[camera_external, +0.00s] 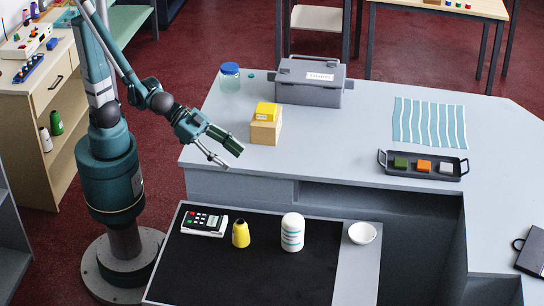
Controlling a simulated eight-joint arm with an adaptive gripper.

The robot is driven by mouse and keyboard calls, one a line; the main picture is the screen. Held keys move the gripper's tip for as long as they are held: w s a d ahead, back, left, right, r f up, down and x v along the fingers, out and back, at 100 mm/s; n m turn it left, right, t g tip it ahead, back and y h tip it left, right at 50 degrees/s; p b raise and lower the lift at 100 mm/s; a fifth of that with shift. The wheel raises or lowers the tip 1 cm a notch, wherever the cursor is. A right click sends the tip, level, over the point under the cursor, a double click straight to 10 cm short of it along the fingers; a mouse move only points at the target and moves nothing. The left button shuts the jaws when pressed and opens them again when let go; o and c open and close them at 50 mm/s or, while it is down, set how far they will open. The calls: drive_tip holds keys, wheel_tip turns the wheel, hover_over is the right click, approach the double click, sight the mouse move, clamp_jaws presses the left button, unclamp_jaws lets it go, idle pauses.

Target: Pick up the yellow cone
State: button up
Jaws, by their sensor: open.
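The yellow cone (241,235) stands upright on the black mat of the lower counter, with a dark top. It is between a white calculator-like device and a white bottle. My gripper (235,157) is open, with its two fingers spread and nothing between them. It is in the air, above and slightly left of the cone in the picture, and apart from it. The cone is fully in view.
The white device (204,223) is left of the cone, the white bottle (292,232) and a white bowl (362,233) right. Behind are a yellow block on a wooden block (265,133), a grey toolbox (312,84) and a dark tray (423,168). The mat's front is clear.

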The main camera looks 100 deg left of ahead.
drive_tip(key=d+f+m+h, duration=0.1)
drive_tip(key=d+h, duration=0.1)
drive_tip(key=d, duration=1)
approach(235, 222)
drive_tip(key=x, duration=0.4)
drive_tip(key=shift+s+d+f+p, duration=0.1)
drive_tip(key=shift+s+f+p, duration=0.1)
drive_tip(key=shift+f+p, duration=0.15)
drive_tip(key=shift+b+x, duration=0.35)
drive_tip(key=shift+x, duration=0.95)
drive_tip(key=shift+r, duration=0.1)
drive_tip(key=shift+w+r+b+x, duration=0.15)
drive_tip(key=shift+b+x, duration=0.25)
drive_tip(key=shift+x, duration=0.9)
drive_tip(key=shift+w+r+b+x, duration=0.15)
drive_tip(key=shift+b+x, duration=0.25)
drive_tip(key=shift+x, duration=0.9)
drive_tip(key=shift+s, duration=0.1)
drive_tip(key=shift+t, duration=0.3)
drive_tip(key=c, duration=1.3)
